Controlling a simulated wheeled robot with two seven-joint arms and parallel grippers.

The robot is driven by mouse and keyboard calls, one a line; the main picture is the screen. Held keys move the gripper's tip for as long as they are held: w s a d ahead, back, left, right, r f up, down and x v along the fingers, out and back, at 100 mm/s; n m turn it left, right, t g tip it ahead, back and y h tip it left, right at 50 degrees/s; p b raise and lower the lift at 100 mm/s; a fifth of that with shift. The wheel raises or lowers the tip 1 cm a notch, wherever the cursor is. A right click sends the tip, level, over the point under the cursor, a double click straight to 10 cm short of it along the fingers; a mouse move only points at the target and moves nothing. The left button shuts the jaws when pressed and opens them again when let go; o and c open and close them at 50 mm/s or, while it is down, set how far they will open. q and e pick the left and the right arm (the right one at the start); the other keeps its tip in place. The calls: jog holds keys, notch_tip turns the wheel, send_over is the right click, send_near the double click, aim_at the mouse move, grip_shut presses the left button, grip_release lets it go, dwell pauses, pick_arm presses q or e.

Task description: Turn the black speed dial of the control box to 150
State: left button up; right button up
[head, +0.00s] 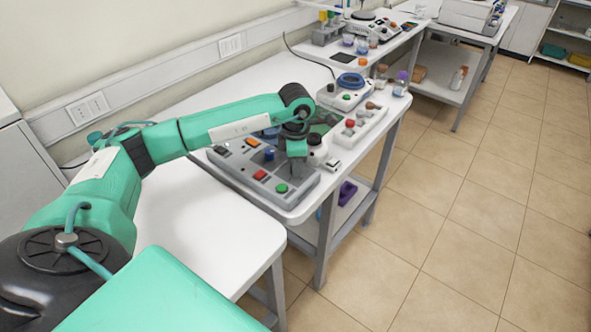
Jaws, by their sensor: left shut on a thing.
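The grey control box (236,171) lies on the white table, with a blue knob (269,154), a red switch (260,174), a green button (281,188) and an orange part on its top. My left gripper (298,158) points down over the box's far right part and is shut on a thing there. That thing is most likely the black speed dial, but the gripper hides it. The dial's scale and setting are too small or hidden to read. My right gripper is out of view.
A black and white knobbed item (316,150) stands close right of the gripper. Behind are a tray (362,134) with several small items and a device with a blue ring (351,81). The near white tabletop (200,235) is clear.

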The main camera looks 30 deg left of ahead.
pick_arm(q)
jog(key=shift+m+b, duration=0.45)
jog(key=shift+m, duration=0.15)
jog(key=o, duration=1)
